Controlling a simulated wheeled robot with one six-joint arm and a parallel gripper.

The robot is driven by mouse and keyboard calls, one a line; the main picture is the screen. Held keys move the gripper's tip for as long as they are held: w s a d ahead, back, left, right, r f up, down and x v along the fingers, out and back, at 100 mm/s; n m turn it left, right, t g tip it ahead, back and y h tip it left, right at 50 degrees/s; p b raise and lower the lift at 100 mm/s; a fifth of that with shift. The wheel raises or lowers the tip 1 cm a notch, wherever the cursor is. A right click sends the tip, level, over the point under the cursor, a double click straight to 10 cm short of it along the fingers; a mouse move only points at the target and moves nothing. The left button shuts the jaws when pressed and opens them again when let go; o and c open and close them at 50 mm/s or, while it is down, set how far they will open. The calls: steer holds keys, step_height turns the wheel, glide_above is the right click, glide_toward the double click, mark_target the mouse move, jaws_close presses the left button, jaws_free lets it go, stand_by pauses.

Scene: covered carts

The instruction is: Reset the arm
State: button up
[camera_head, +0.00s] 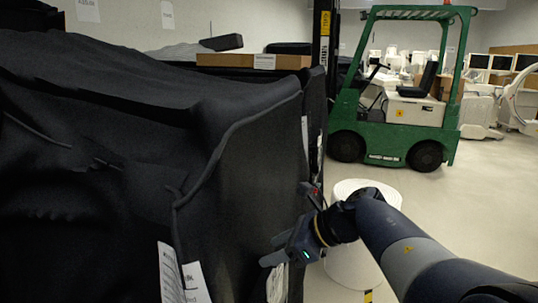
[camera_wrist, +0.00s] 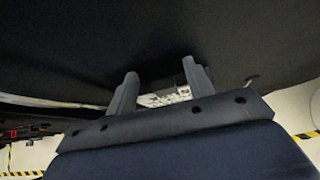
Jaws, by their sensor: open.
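My gripper (camera_head: 276,252) is at the end of my dark blue arm, low against the right side of a cart under a black cover (camera_head: 240,170). In the wrist view my gripper (camera_wrist: 160,86) shows two grey fingers spread apart with nothing between them. The black cover (camera_wrist: 230,40) fills the upper part of that view, close beyond the fingers. A white printed label shows behind the fingers. I cannot tell whether the fingertips touch the cover.
A white cylinder (camera_head: 348,262) stands on the floor just behind my arm. A green forklift (camera_head: 395,140) stands farther back. A cardboard box (camera_head: 230,60) lies beyond the covered cart. Open floor (camera_head: 480,205) lies to the right. Yellow-black floor tape (camera_wrist: 20,173) shows in the wrist view.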

steer(key=shift+f, duration=0.35)
steer(key=v, duration=1.1)
steer(key=x, duration=1.1)
steer(key=shift+f+b, duration=0.25)
steer(key=shift+b, duration=0.05)
step_height(320, 180, up, 13)
steer(key=d+p, duration=0.2)
steer(key=p, duration=0.8)
steer(key=shift+s+r, duration=0.15)
steer(key=shift+s, duration=0.2)
